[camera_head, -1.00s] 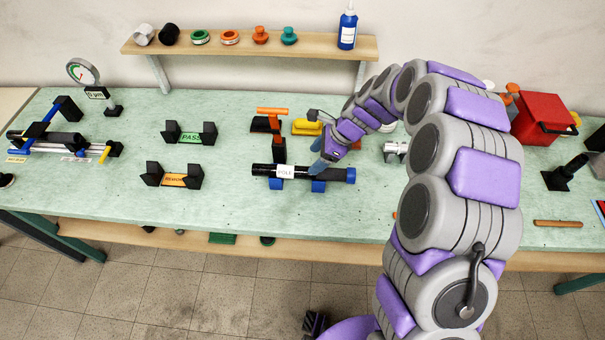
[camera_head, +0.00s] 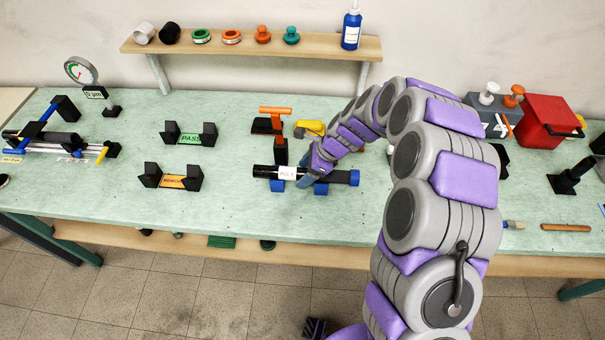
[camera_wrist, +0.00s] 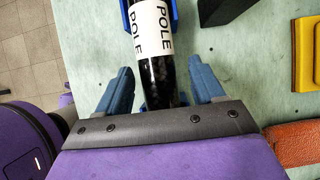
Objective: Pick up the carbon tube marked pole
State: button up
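The black carbon tube (camera_head: 335,175) with a white POLE label lies across blue rests on the green bench, near its front middle. In the wrist view the tube (camera_wrist: 163,78) runs down between my gripper's blue fingers, its label toward the top. My gripper (camera_head: 306,181) is at the tube, just right of the label. In the wrist view my gripper (camera_wrist: 158,90) is open, with one finger on each side of the tube and gaps visible. The tube's lower part is hidden behind the gripper's dark front plate.
An orange-handled black tool (camera_head: 273,125) and a yellow item (camera_head: 311,128) stand behind the tube. PASS (camera_head: 190,138) and REWORK (camera_head: 173,181) cradles are to the left. A red box (camera_head: 547,120) is at the right. The bench front between them is clear.

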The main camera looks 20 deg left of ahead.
jog(key=shift+d+r, duration=0.15)
jog(key=shift+d, duration=0.4)
jog(key=c, duration=0.5)
jog(key=shift+a, duration=0.25)
jog(key=c, duration=0.6)
